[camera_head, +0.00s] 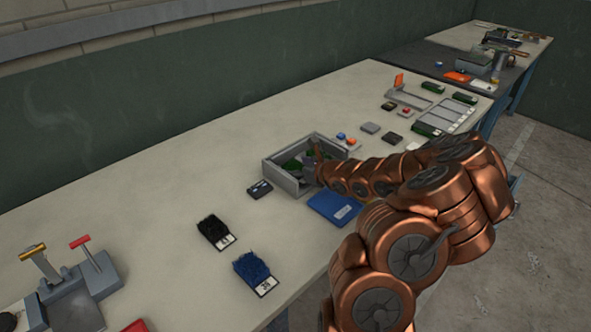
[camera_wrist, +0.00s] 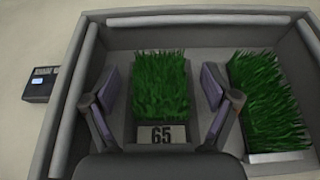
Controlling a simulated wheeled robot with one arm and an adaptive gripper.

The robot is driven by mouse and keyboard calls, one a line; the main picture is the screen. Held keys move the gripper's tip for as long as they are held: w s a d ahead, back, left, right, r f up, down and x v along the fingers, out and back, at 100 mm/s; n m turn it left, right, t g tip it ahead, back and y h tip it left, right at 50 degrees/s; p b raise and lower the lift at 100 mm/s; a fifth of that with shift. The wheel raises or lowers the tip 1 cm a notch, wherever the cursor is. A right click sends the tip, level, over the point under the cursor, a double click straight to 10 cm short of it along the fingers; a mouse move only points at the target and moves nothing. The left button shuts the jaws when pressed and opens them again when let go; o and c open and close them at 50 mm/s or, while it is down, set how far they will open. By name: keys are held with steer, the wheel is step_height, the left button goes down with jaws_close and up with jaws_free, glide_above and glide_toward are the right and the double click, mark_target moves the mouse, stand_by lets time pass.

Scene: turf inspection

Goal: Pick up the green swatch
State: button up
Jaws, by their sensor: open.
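A green turf swatch (camera_wrist: 161,85) with a pale label reading 65 lies in a grey open box (camera_wrist: 199,18). My gripper (camera_wrist: 164,97) is open, with one finger on the left and one on the right of this swatch, apparently with a small gap on each side. A second green swatch (camera_wrist: 268,104) lies in the box to the right, partly cut off by the frame. In the head view the box (camera_head: 284,181) stands on the long table, and my gripper (camera_head: 308,165) is down in it. Green tufts (camera_head: 292,164) show inside, partly hidden by my arm.
A black swatch (camera_head: 214,231) and a blue swatch (camera_head: 254,271) lie left of the box. A small dark device (camera_head: 260,189) sits beside it, and a blue folder-like item (camera_head: 335,208) lies in front. Several small items stand farther right.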

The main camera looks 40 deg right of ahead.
mark_target(295, 166)
steer(key=c, duration=0.9)
steer(key=shift+r, duration=0.1)
steer(key=shift+c, duration=0.2)
step_height(295, 166, up, 10)
steer(key=shift+a+f, duration=0.1)
